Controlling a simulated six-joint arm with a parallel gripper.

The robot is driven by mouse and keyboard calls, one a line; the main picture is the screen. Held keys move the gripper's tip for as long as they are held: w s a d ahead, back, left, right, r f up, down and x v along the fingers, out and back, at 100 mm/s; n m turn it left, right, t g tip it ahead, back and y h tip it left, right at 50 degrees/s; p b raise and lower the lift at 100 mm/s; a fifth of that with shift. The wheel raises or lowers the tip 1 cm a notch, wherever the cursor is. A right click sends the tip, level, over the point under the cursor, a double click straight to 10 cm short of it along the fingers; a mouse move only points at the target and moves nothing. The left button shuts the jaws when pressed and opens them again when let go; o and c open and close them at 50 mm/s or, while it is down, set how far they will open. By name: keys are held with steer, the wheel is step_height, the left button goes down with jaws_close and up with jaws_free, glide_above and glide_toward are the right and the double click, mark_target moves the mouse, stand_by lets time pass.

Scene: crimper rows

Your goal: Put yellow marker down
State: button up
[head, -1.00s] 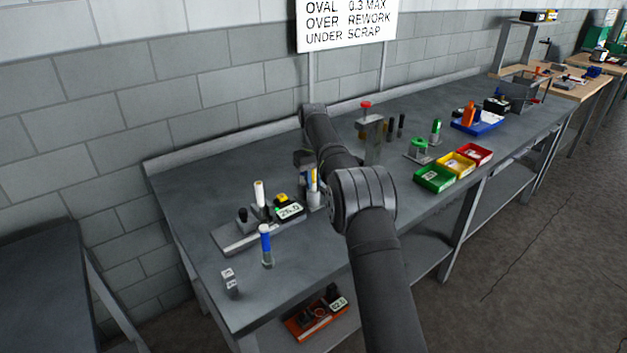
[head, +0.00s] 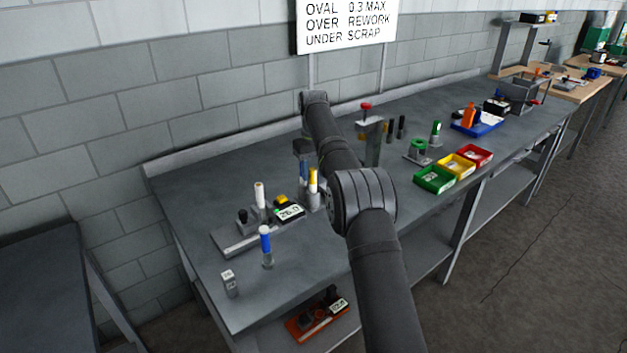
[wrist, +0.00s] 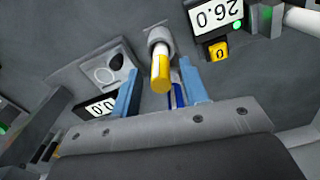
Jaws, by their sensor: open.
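The yellow marker (head: 313,181) has a yellow top and white body. It stands upright in a grey cylindrical cup (head: 314,201) on the grey bench. In the wrist view the marker (wrist: 161,76) rises from the cup (wrist: 159,38), its yellow end toward the camera. My gripper (head: 303,178) is just left of the marker in the head view. In the wrist view its light-blue fingers (wrist: 161,68) are apart, one on each side of the marker's line, with no visible contact. A dark-blue piece (wrist: 177,95) shows between them; I cannot tell what it is.
A gauge with a lit display (head: 290,213) and a white cylinder (head: 260,195) stand close left of the cup. A blue-topped cylinder (head: 266,245) and a small grey block (head: 229,283) are nearer the front.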

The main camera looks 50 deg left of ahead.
steer(key=shift+r, duration=1.75)
steer(key=shift+f, duration=0.15)
steer(key=shift+f, duration=0.7)
